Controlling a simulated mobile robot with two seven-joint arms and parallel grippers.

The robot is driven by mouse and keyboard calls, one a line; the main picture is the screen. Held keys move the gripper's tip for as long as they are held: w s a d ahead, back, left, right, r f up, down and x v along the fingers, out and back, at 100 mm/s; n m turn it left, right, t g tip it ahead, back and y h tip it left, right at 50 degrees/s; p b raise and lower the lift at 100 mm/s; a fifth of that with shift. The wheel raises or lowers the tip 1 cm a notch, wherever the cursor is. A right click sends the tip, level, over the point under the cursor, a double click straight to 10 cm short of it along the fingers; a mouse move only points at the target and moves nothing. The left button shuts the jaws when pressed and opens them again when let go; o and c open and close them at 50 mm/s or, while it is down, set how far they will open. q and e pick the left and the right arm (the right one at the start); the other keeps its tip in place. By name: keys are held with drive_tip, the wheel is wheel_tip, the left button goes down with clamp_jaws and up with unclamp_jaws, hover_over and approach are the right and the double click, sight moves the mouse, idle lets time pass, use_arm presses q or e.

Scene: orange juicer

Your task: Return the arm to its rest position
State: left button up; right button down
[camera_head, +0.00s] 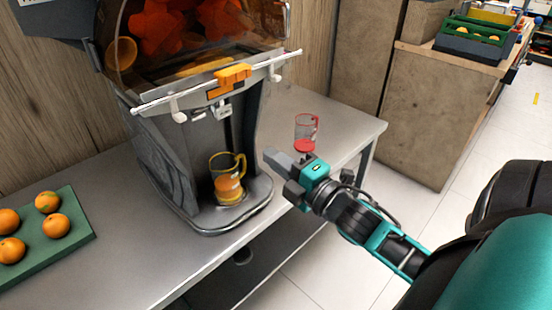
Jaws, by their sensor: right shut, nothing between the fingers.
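My right gripper (278,158) is shut and empty, with its arm coming in from the lower right. It is over the right part of the metal table, to the right of the juicer's base. A jug with an orange handle (228,178) stands on the tray of the orange juicer (160,160), left of the gripper, with orange juice in it. A clear cup with a red bottom (307,130) is on the table just beyond the gripper, partly hidden by it. My left gripper is not in view.
A green tray (85,213) with several oranges lies on the table (130,255) at the left. A wooden cabinet (425,110) bears a green crate (478,38) at the upper right. Tiled floor is open right of the table.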

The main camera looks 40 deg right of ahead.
idle(0.3)
use_arm(q)
drive_tip(key=p, duration=0.1)
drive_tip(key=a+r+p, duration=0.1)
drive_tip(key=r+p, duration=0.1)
drive_tip(key=p, duration=0.1)
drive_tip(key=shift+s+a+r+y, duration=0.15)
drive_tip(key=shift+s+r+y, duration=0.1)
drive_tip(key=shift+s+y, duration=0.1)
use_arm(e)
drive_tip(key=s+a+f+m+g, duration=0.4)
drive_tip(key=a+f+m, duration=0.3)
drive_tip(key=f, duration=0.3)
drive_tip(key=s+a+f+m+g, duration=0.4)
drive_tip(key=s+a+f+m, duration=0.2)
drive_tip(key=f+m, duration=0.3)
drive_tip(key=shift+a+f+y, duration=0.3)
drive_tip(key=shift+a+f, duration=0.2)
drive_tip(key=shift+f, duration=0.25)
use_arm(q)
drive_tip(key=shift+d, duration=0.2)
use_arm(e)
drive_tip(key=shift+w, duration=0.1)
